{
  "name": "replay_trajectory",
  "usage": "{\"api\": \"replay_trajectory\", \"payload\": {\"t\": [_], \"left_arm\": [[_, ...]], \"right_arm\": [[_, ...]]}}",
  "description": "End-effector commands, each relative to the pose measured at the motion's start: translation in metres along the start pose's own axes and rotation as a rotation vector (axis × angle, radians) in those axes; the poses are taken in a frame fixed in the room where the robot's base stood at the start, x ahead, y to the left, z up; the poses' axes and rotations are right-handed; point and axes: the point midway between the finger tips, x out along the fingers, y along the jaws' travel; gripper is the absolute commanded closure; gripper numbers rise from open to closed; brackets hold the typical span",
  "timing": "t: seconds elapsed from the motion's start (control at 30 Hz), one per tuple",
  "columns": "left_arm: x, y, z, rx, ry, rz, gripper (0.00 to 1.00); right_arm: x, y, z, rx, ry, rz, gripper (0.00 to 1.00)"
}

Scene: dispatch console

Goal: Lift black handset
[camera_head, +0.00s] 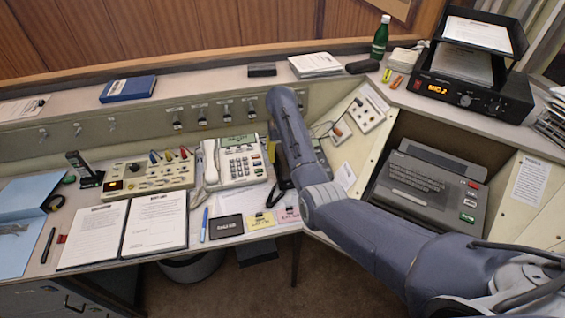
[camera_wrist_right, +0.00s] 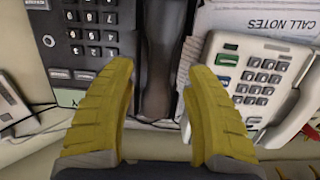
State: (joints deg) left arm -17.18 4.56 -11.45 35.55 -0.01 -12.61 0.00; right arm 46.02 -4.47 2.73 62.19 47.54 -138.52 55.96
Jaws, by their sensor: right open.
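The black handset (camera_wrist_right: 166,35) runs lengthwise between my right gripper's two yellow fingers in the right wrist view. My right gripper (camera_wrist_right: 160,70) is open, one finger on each side of the handset; no grip on it shows. The black phone (camera_wrist_right: 98,28) with its keypad is left of the handset in that view. In the head view my right arm reaches down over the desk and hides most of the black phone. A dark part of the handset (camera_head: 284,181) shows beside the arm. My left gripper is not in view.
A white phone (camera_head: 240,160) with its own handset stands close beside the black one. Cards and a pen (camera_head: 205,224) lie near the desk's front edge. A beige switch panel (camera_head: 148,176) is further left. A grey machine (camera_head: 428,188) sits in the right recess.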

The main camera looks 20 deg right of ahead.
Motion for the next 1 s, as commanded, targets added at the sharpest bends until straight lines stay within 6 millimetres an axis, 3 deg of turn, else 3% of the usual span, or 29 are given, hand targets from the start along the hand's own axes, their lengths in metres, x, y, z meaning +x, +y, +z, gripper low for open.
{"api": "replay_trajectory", "payload": {"t": [0.23,0.6,1.0], "left_arm": [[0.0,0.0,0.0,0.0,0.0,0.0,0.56],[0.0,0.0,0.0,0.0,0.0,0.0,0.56],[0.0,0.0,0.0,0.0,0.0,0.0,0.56]], "right_arm": [[0.025,0.001,-0.001,0.0,0.0,0.001,0.47],[0.029,0.001,-0.001,0.0,0.001,0.0,0.46],[0.029,0.001,-0.001,0.0,0.001,0.0,0.93]]}}
